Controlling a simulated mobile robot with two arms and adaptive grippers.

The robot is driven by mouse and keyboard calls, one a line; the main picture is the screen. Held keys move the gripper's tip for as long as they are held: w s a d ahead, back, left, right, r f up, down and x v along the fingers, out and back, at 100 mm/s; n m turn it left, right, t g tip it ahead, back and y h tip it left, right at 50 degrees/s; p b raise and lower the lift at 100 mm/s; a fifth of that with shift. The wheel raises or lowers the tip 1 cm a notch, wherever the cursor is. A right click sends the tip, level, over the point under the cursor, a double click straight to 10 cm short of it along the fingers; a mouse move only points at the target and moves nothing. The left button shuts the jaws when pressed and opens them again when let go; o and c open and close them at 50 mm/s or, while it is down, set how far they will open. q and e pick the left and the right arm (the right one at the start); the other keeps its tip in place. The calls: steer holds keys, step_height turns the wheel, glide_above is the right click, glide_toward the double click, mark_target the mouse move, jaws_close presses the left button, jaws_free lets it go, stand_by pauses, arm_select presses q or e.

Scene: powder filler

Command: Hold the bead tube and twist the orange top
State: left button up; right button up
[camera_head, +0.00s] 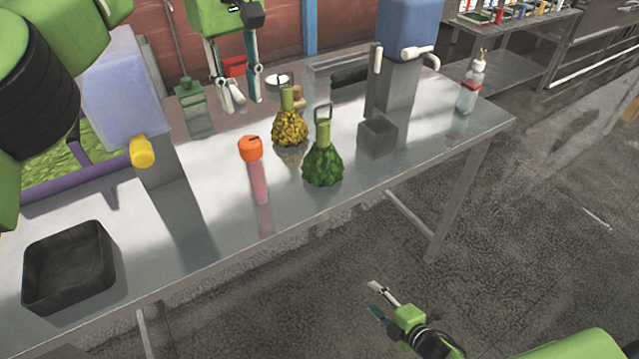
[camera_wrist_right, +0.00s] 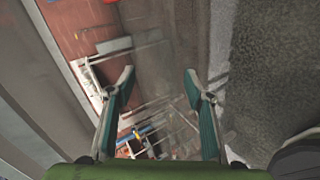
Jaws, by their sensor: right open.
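The bead tube (camera_head: 260,184), pink with an orange top (camera_head: 250,150), stands upright on the metal table near its front edge. No gripper touches it. My left gripper (camera_head: 246,102) hangs above the back of the table, behind the tube and slightly left of it, with its fingers apart and nothing between them. My right gripper (camera_head: 373,297) is out in front of the table, low and to the right of the tube. In the right wrist view its two fingers (camera_wrist_right: 158,85) are wide apart and empty.
Right of the tube stand a green textured flask (camera_head: 323,166) and a yellow one (camera_head: 290,128). Further right are a grey box (camera_head: 377,138), a blue-topped dispenser (camera_head: 408,25) and a clear bottle (camera_head: 468,92). A black tray (camera_head: 68,298) lies front left, beside a yellow-knobbed dispenser (camera_head: 120,90).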

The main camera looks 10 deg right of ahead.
steer(key=w+a+r+n+t+y, duration=0.1)
steer(key=w+a+r+n+y, duration=0.25)
steer(key=r+n, duration=0.45)
steer(key=w+a+r+n+y, duration=0.3)
steer(key=r+n+y, duration=0.15)
steer(key=r, duration=0.65)
steer(key=s+a+r+n+g+y, duration=0.3)
steer(key=a+r+n+g, duration=0.1)
steer(key=r+n, duration=0.5)
steer(key=s+a+r+n+g+y, duration=0.25)
steer(key=a+r+n+g, duration=0.35)
steer(key=n, duration=0.5)
steer(key=m+t, duration=0.3)
steer(key=t, duration=0.2)
glide_toward(265, 176)
steer(key=shift+s+d+r+n+h, duration=0.25)
steer(key=shift+s+d+h, duration=0.25)
steer(key=shift+s, duration=0.3)
steer(key=shift+w+r, duration=0.15)
steer(key=shift+w, duration=0.1)
steer(key=shift+w+a, duration=0.15)
steer(key=shift+a, duration=0.15)
steer(key=x, duration=1.2)
steer(key=shift+w+a, duration=0.3)
